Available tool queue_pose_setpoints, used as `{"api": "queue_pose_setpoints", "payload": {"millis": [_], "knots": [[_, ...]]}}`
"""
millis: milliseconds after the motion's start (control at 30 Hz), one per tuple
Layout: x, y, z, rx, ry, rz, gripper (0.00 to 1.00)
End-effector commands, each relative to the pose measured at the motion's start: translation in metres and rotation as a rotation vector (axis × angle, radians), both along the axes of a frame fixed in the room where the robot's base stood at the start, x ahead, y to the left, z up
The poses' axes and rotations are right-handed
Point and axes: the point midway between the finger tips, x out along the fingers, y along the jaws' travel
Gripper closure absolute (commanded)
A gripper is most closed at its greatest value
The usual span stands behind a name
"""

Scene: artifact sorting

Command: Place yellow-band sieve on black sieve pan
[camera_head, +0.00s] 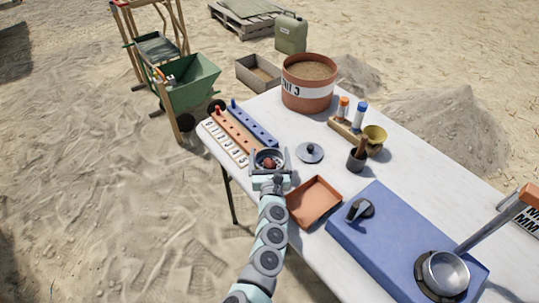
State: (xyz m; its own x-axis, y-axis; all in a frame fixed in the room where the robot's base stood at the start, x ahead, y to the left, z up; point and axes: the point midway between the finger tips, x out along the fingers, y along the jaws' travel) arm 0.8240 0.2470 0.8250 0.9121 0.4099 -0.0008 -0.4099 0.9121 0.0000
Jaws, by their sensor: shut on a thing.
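My gripper (268,168) is at the near left edge of the white table. It is shut on a small round dish-like thing (281,155) with a pale metal rim and reddish-brown contents. I cannot make out a yellow band on it; the gripper hides its near side. On the blue machine (390,235) at the lower right, a silver round pan (447,272) sits on a black round base (428,266). I cannot tell whether that base is the black sieve pan. A grey disc lid (309,152) with a dark knob lies right of my gripper.
A terracotta tray (315,202) and a dark cup (356,160) with a brown handle stand nearby. A yellow bowl (375,135) and bottle rack (346,130) are farther back. Peg rails (236,132) lie at left; a soil bucket (308,84) stands behind. An orange-ended lever (500,222) rises at right.

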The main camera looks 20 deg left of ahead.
Motion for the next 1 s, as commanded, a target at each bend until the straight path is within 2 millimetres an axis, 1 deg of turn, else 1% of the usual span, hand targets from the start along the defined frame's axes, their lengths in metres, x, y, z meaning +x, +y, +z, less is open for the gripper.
{"api": "queue_pose_setpoints", "payload": {"millis": [33,133,367,467,533,567,667,1000], "knots": [[0.0,0.0,-0.002,0.0,0.0,0.0,0.09],[0.0,0.0,0.0,0.0,-0.001,0.0,0.0],[0.0,0.0,0.0,0.0,0.0,0.0,0.0],[0.0,0.0,0.005,0.0,-0.001,0.0,0.0],[0.0,0.0,0.012,-0.001,-0.001,-0.001,0.0],[-0.002,-0.002,0.009,0.002,0.001,-0.003,0.0],[-0.012,-0.006,0.009,0.002,0.002,-0.004,0.0],[-0.054,-0.026,0.008,0.003,0.003,-0.006,0.0]]}}
